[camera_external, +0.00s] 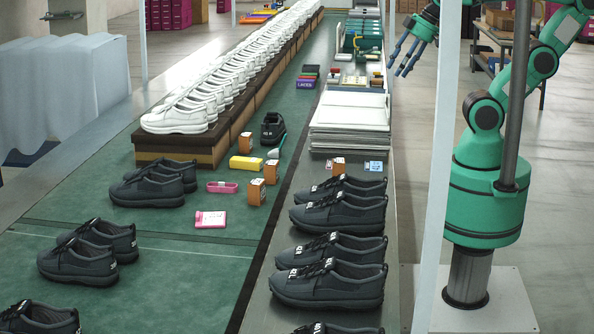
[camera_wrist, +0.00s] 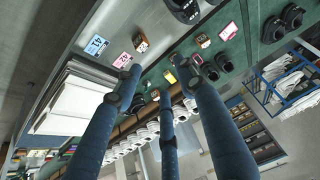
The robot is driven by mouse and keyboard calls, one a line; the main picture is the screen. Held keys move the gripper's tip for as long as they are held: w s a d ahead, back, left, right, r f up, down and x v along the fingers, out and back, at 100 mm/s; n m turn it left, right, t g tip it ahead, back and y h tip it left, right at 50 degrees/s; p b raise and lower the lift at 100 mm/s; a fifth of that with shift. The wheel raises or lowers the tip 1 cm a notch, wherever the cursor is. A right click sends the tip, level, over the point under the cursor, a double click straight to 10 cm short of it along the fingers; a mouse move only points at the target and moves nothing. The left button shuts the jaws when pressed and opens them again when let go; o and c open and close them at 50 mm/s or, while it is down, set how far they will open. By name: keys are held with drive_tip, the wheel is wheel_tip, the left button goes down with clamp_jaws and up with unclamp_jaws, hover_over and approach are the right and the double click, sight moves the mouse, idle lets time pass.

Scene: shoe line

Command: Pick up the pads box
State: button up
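No box carries a readable "pads" label, so I cannot tell which is the pads box. Candidates are small orange-brown boxes with pale labels: one in front (camera_external: 257,191), one behind it (camera_external: 271,172), one farther left (camera_external: 245,143), and one near the pale stack (camera_external: 338,166). A yellow box (camera_external: 247,163) lies among them. In the wrist view, small brown boxes (camera_wrist: 203,40) and (camera_wrist: 140,43) and the yellow box (camera_wrist: 170,77) show past my fingers. My gripper (camera_external: 402,66) is open and empty, its blue fingers spread, in the air right of the line; the wrist view shows the fingers (camera_wrist: 160,82) apart.
Dark shoes (camera_external: 330,255) line the front right; others (camera_external: 152,185) stand on the green mat (camera_external: 180,275). White shoes (camera_external: 182,117) fill a raised rack. A pale stack (camera_external: 350,125) stands right. A pink-edged card (camera_external: 210,219) lies on the mat. A white post (camera_external: 437,170) stands beside my arm.

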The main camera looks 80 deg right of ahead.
idle(0.3)
drive_tip(key=o, duration=0.9)
drive_tip(key=w+d+f+m+g+y+p, duration=0.15)
drive_tip(key=w+m, duration=0.35)
drive_tip(key=w, duration=0.8)
drive_tip(key=w+d+f+m+g+y+p, duration=0.1)
drive_tip(key=w+f+m+g+p, duration=0.3)
drive_tip(key=w, duration=1)
drive_tip(key=w+d+f+m, duration=0.2)
drive_tip(key=w+f+m, duration=0.1)
drive_tip(key=w+f, duration=0.2)
drive_tip(key=w+d+f+m+y+p, duration=0.1)
drive_tip(key=w+d+f+m, duration=0.2)
drive_tip(key=f, duration=0.7)
drive_tip(key=w+d+f+m+y, duration=0.1)
drive_tip(key=w+d+f+m, duration=0.1)
drive_tip(key=w+f, duration=0.6)
drive_tip(key=shift+d+m, duration=0.25)
drive_tip(key=shift+m, duration=0.65)
